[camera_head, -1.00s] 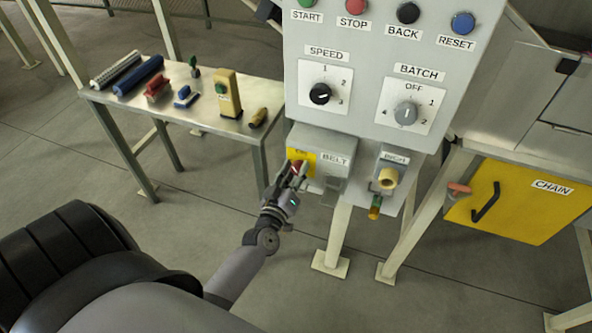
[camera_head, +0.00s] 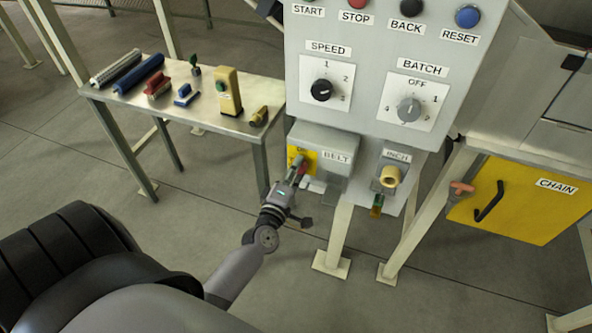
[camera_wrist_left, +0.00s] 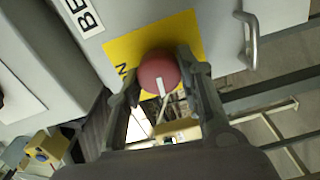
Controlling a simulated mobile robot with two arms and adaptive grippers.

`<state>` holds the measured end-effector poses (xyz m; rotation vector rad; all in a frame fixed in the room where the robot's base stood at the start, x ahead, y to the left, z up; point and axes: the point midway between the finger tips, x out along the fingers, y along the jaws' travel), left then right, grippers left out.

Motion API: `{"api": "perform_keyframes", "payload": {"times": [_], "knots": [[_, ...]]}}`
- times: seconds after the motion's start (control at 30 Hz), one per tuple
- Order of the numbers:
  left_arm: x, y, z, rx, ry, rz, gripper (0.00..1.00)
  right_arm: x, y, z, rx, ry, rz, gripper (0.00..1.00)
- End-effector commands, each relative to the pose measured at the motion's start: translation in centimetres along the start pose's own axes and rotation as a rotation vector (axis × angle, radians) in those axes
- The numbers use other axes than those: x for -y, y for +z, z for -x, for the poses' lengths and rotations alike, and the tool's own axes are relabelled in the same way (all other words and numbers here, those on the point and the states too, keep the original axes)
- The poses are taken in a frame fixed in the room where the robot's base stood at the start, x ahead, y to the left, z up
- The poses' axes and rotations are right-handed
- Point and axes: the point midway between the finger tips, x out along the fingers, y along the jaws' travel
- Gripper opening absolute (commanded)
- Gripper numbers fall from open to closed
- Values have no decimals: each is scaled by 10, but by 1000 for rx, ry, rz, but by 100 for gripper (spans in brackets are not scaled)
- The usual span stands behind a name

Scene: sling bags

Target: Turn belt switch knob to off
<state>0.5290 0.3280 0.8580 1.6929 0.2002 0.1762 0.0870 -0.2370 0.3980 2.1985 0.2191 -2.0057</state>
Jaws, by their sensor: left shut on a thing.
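The belt switch is a grey box labelled BELT (camera_head: 336,156) below the main control panel, with a yellow plate (camera_head: 310,158) on its left part. A red knob sits on that plate; in the left wrist view the red knob (camera_wrist_left: 159,72) shows a white mark pointing down in the picture. My left gripper (camera_head: 299,170) is at the knob, its fingers shut on the knob's two sides. In the left wrist view the gripper (camera_wrist_left: 160,85) has a finger on each side of the knob. Most of the plate's lettering is hidden. My right gripper is not in view.
The control panel (camera_head: 370,70) carries speed and batch knobs and a row of buttons. An INCH unit (camera_head: 390,178) is to the right of the box. A side table (camera_head: 225,120) with tools stands at left. A yellow CHAIN door (camera_head: 520,205) is at right.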

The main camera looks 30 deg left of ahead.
Motion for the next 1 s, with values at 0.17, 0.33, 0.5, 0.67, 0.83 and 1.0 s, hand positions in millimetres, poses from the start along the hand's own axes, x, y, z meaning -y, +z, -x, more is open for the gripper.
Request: {"api": "perform_keyframes", "payload": {"times": [0.17,0.33,0.5,0.67,0.83,1.0], "knots": [[1,0,0,-1,-1,83,6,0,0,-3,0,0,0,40],[1,0,0,0,-1,127,6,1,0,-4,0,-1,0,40],[1,0,0,0,-2,147,6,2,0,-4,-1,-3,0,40],[1,0,0,0,-2,150,6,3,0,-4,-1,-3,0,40],[1,0,0,0,-2,150,6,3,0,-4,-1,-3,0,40],[1,0,0,0,-2,148,43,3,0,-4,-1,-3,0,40]]}}
